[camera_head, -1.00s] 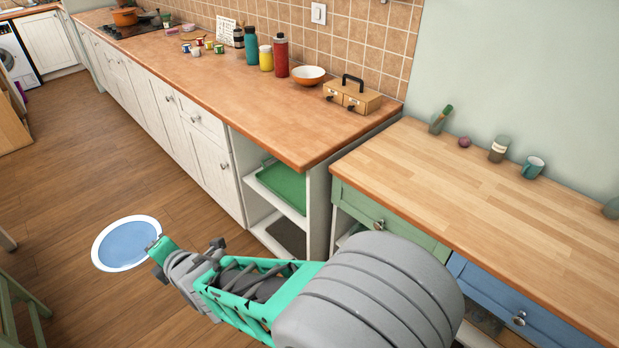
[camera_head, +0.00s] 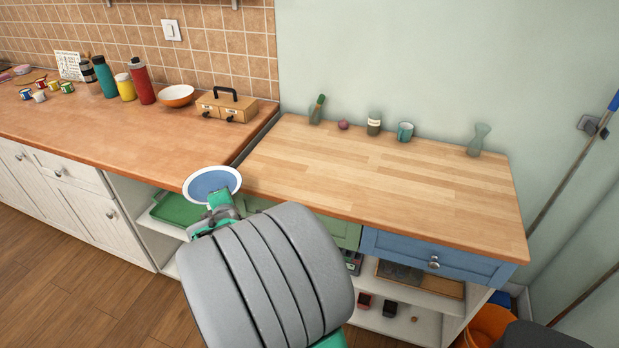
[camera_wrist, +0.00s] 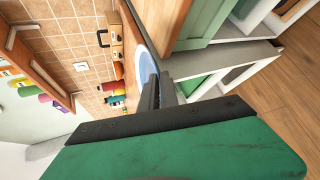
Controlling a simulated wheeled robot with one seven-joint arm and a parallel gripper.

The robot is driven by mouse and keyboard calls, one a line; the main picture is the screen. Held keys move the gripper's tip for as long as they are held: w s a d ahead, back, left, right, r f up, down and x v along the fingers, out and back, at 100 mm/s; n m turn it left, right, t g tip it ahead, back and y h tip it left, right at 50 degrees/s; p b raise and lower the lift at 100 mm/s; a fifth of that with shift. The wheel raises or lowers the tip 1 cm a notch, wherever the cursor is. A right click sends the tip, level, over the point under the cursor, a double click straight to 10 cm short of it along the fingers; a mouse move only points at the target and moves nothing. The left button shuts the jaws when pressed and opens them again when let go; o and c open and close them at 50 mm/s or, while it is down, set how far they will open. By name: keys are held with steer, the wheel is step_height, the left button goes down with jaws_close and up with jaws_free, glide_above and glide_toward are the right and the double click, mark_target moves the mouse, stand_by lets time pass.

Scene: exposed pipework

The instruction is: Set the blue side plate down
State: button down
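The blue side plate (camera_head: 211,186) has a white rim and a blue centre. My gripper (camera_head: 224,203) is shut on its near edge and holds it out in front of the counter edges, near where the two worktops meet. In the wrist view the plate (camera_wrist: 147,67) shows edge-on beyond the dark fingers (camera_wrist: 160,92), which close on its rim. My arm hides part of the green drawer front below.
The light wooden worktop (camera_head: 400,180) is mostly clear, with a vase (camera_head: 478,140), mug (camera_head: 405,132), jar (camera_head: 374,124) and small items along the wall. The orange-brown counter (camera_head: 120,135) holds a bowl (camera_head: 177,96), wooden box (camera_head: 228,107) and bottles (camera_head: 139,82).

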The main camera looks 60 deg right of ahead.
steer(key=s+d+m+g+h, duration=0.2)
steer(key=s+d+m+g, duration=0.1)
steer(key=s+d, duration=0.6)
steer(key=r+m+g+h, duration=0.2)
steer(key=m+g, duration=0.2)
steer(key=m, duration=0.1)
glide_above(326, 206)
step_height(326, 206, down, 7)
steer(key=b, duration=0.5)
steer(key=shift+f+b, duration=0.5)
steer(key=shift+f, duration=0.1)
steer(key=shift+a+f, duration=0.15)
steer(key=shift+f, duration=0.1)
